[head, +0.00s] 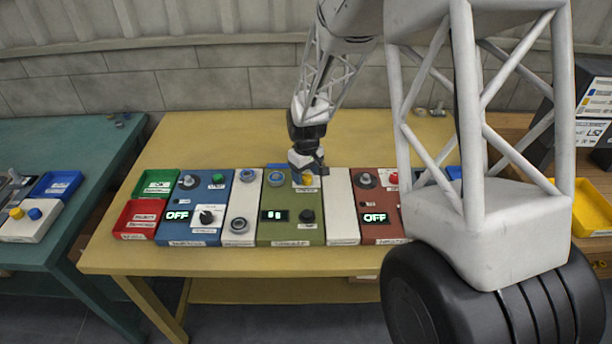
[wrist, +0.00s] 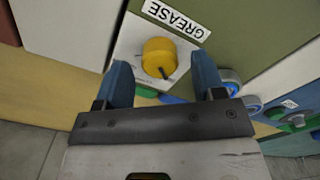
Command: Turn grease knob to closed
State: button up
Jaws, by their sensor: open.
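The grease knob (wrist: 158,54) is yellow and sits on a pale plate on the green panel, beside a white label reading GREASE (wrist: 176,18). A dark mark shows on its edge towards my gripper; the small print on the plate is too small to read. My gripper (wrist: 163,78) has two blue fingers, open, one on each side of the knob in the wrist view. I cannot tell whether either finger touches it. In the head view my gripper (head: 306,168) is over the back of the green panel (head: 290,233), and the knob shows only partly below it.
The green panel also bears a lit display (head: 274,216) and a black knob (head: 307,216). A blue panel (head: 214,187) stands to the left, and a red panel (head: 381,228) to the right, both with OFF displays. Green (head: 156,176) and red (head: 137,204) trays stand at far left. The yellow table behind is mostly clear.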

jog(key=shift+f, duration=0.6)
jog(key=c, duration=0.9)
jog(key=shift+m, duration=0.3)
jog(key=m, duration=0.9)
jog(key=shift+m, duration=0.3)
